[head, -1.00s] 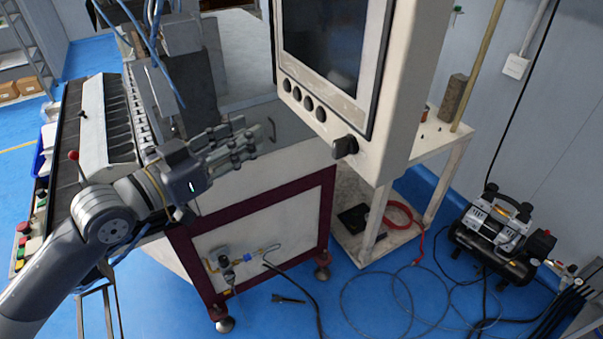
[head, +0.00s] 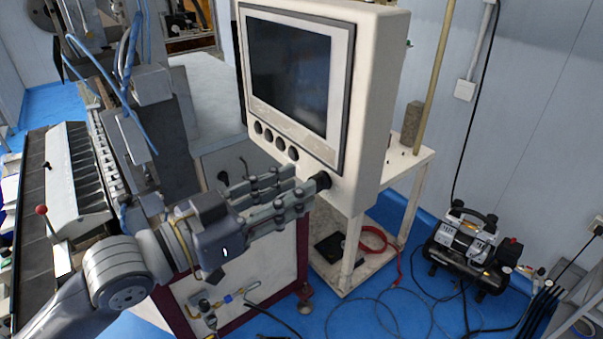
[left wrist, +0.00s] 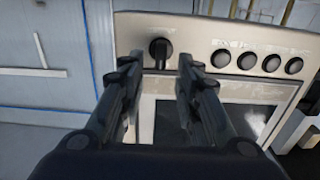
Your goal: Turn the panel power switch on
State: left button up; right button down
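The panel power switch is a black rotary knob (head: 320,181) at the lower right of the cream control panel (head: 368,105). The panel's screen (head: 290,75) is dark. My left gripper (head: 302,192) points at the knob, with its fingertips close to it. In the left wrist view the knob (left wrist: 160,49) lies between and just beyond the fingertips of my left gripper (left wrist: 160,66), which are apart with nothing between them. I cannot tell whether a finger touches the knob. My right gripper is not in view.
A row of round black buttons (head: 275,143) sits left of the knob, under the screen. The winder bench (head: 285,255) is below my left arm. A cream side table (head: 412,165) stands behind the panel. A compressor (head: 470,245) and loose hoses lie on the blue floor.

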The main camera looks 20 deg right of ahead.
aim_at(317, 184)
pick_arm(q)
jog(key=shift+p+x, duration=0.35)
jog(key=shift+x, duration=1.05)
jog(key=shift+c, duration=0.2)
grip_shut()
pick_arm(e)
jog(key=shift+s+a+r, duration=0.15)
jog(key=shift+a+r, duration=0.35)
